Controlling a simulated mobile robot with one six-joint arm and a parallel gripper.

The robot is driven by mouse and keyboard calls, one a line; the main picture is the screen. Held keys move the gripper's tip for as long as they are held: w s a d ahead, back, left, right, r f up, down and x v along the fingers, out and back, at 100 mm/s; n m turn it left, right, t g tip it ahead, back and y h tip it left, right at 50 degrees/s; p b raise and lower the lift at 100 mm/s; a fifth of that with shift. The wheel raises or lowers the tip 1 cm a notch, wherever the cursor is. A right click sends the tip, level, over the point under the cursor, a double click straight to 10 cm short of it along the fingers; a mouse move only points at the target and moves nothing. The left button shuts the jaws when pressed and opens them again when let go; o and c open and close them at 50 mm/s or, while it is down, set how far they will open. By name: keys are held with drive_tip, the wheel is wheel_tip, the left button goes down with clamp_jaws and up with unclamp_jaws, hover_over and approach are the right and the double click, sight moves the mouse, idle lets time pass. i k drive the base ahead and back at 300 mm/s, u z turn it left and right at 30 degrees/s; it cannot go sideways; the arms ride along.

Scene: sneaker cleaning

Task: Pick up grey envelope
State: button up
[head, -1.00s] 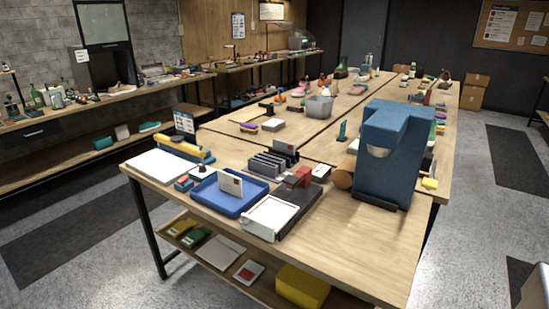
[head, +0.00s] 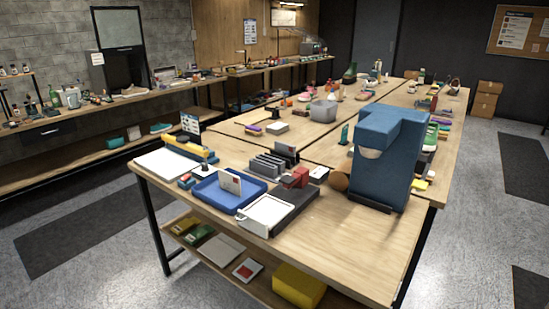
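I cannot tell for certain which item is the grey envelope. A pale grey flat piece (head: 218,252) lies on the shelf under the near table. A whitish envelope (head: 230,182) with a red mark stands upright in the blue tray (head: 215,198) on the tabletop. Another pale envelope or card (head: 287,150) stands at the back of the grey slotted rack (head: 266,166). My gripper is not in view.
A tall blue machine (head: 388,150) stands at the table's right. A dark device with a white top (head: 268,212) sits by the tray. A yellow block (head: 298,286) and a red-marked card (head: 247,269) lie on the lower shelf. Floor is clear (head: 90,262) at the left.

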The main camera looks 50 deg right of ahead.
sight(286, 149)
drive_tip(key=z, duration=0.1)
drive_tip(key=i, duration=0.95)
drive_tip(key=u, duration=0.05)
